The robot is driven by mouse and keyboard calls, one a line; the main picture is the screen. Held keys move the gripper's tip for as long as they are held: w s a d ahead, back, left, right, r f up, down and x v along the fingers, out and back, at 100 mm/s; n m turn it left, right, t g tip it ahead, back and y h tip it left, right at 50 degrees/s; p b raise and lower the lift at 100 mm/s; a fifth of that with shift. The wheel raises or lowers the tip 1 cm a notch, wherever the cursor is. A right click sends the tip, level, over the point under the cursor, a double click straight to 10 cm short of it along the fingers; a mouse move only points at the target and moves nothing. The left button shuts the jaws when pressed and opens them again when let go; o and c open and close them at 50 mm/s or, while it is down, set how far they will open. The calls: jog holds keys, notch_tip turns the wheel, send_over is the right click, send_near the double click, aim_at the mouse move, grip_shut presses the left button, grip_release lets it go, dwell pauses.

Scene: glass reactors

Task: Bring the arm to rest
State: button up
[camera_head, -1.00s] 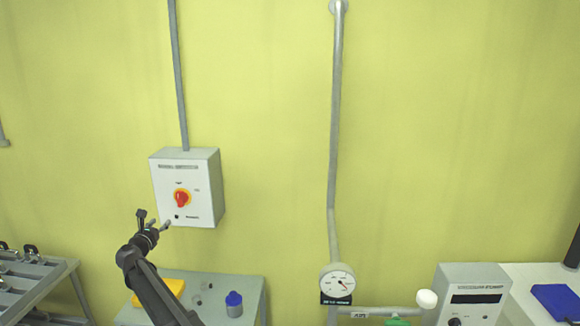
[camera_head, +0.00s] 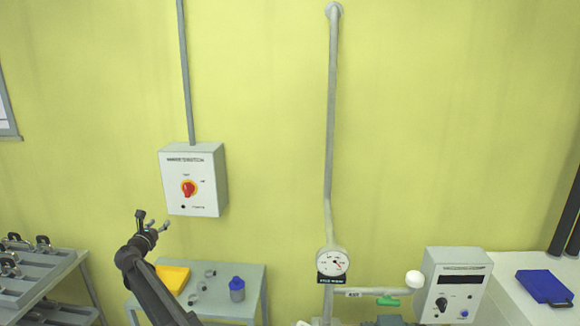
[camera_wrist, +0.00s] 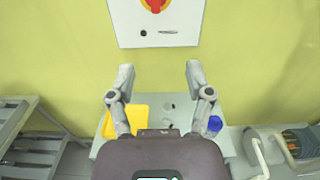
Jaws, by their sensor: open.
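My gripper (camera_head: 152,221) is raised in front of the yellow-green wall, its fingers apart and empty. In the head view it is just below and to the left of a white switch box (camera_head: 206,204) with a red rotary knob (camera_head: 188,189). In the wrist view my two open fingers (camera_wrist: 159,82) have nothing between them. The switch box (camera_wrist: 183,31) shows above them, with only the lower part of its red knob (camera_wrist: 155,4) in view. My arm reaches up from the bottom of the head view.
Below my gripper stands a grey table (camera_head: 250,274) with a yellow tray (camera_head: 176,278), small grey parts and a blue-capped bottle (camera_head: 237,289). A rack (camera_head: 55,268) is at left. A gauge (camera_head: 333,263), pipe, green valve handle (camera_head: 388,301) and control box (camera_head: 455,283) are at right.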

jog(key=s+d+f+m+g+h+b, duration=0.1)
jog(key=s+d+f+m+g+h, duration=0.3)
jog(key=d, duration=1)
jog(key=d+f+m+g+y+b, duration=0.1)
jog(key=d+f+m+g, duration=0.1)
jog(key=d+f+m, duration=0.8)
jog(key=s+d+f+m+g+h+b, duration=0.1)
jog(key=s+d+m+g+h, duration=0.2)
jog(key=d, duration=1.4)
jog(key=s+d+f+m+g+y+b, duration=0.1)
jog(key=s+d+f+m+g, duration=0.2)
jog(key=s+d+m, duration=0.3)
jog(key=s+d+f+m+g+y+b, duration=0.1)
jog(key=s+d+f+m+g+y, duration=0.1)
jog(key=s+d+f+m, duration=0.35)
jog(key=s+d+f+m+g+y+b, duration=0.1)
jog(key=s+d+m+g+y, duration=0.1)
jog(key=s, duration=0.5)
jog(key=s+d+f+m+g+y+b, duration=0.1)
jog(key=s+d+m+g+y, duration=0.1)
jog(key=s+d+m, duration=0.3)
jog(key=shift+s+d, duration=0.95)
jog(key=shift+s, duration=0.5)
